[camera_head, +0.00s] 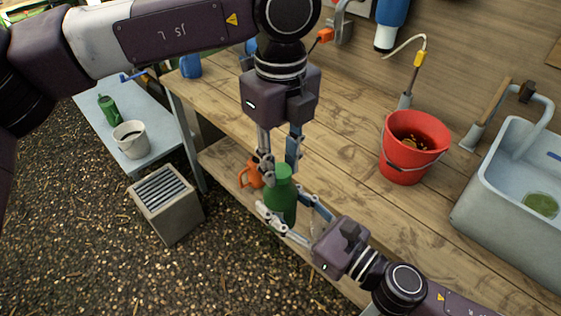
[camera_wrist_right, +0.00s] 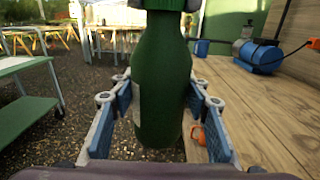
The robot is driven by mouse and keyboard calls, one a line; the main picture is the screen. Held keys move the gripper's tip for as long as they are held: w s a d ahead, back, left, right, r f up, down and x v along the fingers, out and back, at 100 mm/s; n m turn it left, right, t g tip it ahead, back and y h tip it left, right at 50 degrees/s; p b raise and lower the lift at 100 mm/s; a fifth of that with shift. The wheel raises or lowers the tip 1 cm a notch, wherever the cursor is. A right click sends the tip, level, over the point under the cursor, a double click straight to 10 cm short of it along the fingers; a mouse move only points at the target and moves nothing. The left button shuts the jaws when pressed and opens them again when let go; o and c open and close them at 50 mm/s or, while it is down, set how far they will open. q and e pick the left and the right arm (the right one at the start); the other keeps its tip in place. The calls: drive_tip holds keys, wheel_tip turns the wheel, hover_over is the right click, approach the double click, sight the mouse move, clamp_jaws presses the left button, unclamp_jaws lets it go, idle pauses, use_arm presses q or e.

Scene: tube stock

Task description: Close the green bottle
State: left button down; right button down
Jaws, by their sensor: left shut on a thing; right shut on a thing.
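The green bottle (camera_head: 281,196) is upright in the head view, held off the front edge of the wooden bench. It also fills the middle of the right wrist view (camera_wrist_right: 163,85), with its top cut off. My right gripper (camera_head: 284,217) is shut around the bottle's body from the side. My left gripper (camera_head: 281,163) points straight down from above and is shut at the bottle's top. Its fingers hide most of the top, so I cannot tell the cap from the neck or how the cap sits. The tips of my left gripper show at the wrist view's top edge.
A red bucket (camera_head: 402,166) and a grey sink (camera_head: 477,215) are on the bench (camera_head: 345,150). An orange object (camera_head: 251,177) is behind the bottle. At the left, a side table (camera_head: 150,108) holds another green bottle (camera_head: 108,110) and a white bucket (camera_head: 131,144); a slatted box (camera_head: 168,215) stands before it.

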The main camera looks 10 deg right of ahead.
use_arm(q)
drive_tip(key=m, duration=0.5)
drive_tip(key=shift+m, duration=0.4)
drive_tip(key=m, duration=0.5)
drive_tip(key=shift+m, duration=0.3)
drive_tip(key=m, duration=0.5)
drive_tip(key=shift+m, duration=0.3)
drive_tip(key=m, duration=0.3)
drive_tip(key=shift+m, duration=0.4)
drive_tip(key=m, duration=0.5)
drive_tip(key=shift+f+m, duration=0.1)
drive_tip(key=shift+m, duration=0.2)
drive_tip(key=m, duration=0.5)
drive_tip(key=shift+w+m, duration=0.1)
drive_tip(key=shift+m, duration=0.2)
drive_tip(key=m, duration=0.5)
drive_tip(key=shift+m, duration=0.3)
drive_tip(key=m, duration=0.5)
drive_tip(key=c, duration=1.5)
unclamp_jaws()
drive_tip(key=shift+c, duration=0.2)
